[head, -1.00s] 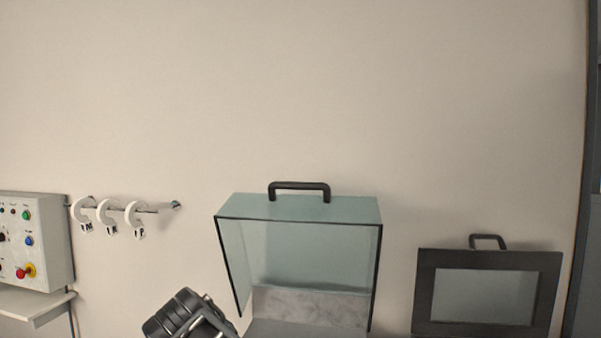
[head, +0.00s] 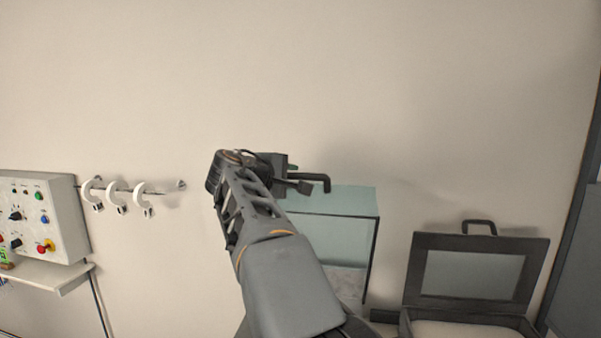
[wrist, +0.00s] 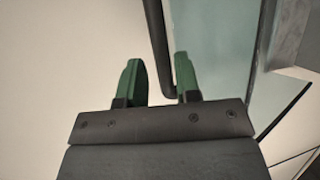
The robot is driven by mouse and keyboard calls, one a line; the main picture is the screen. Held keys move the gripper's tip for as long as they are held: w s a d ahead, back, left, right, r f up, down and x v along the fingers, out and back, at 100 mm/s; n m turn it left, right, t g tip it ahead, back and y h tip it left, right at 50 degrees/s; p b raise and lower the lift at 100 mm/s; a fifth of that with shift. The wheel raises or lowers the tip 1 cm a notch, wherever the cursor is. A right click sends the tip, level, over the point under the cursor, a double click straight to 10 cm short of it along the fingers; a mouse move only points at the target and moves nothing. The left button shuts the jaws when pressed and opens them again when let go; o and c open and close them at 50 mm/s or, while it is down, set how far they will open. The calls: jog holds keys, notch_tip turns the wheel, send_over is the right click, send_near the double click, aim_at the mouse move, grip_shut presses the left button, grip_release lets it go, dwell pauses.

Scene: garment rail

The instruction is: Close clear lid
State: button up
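The clear lid (head: 352,202) is a greenish see-through box cover, raised open against the wall in the head view. Its black handle (head: 322,178) sticks up at the top. My arm hides the lid's left part. My gripper (head: 298,177) is at the left end of the handle. In the wrist view my gripper (wrist: 160,80) is open, with two green fingers apart. The dark handle bar (wrist: 158,45) shows between them, close to the right finger. I cannot tell whether they touch. The lid's clear panel (wrist: 215,50) lies to the right.
A dark-framed box lid (head: 470,272) with its own handle (head: 479,226) stands open at the right. A rail with white hooks (head: 143,190) is on the wall at left. A control panel (head: 40,218) sits above a small shelf (head: 55,276) at far left.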

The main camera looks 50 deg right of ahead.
aim_at(299, 177)
jog(key=shift+p+x, duration=0.75)
jog(key=shift+x, duration=2.15)
grip_shut()
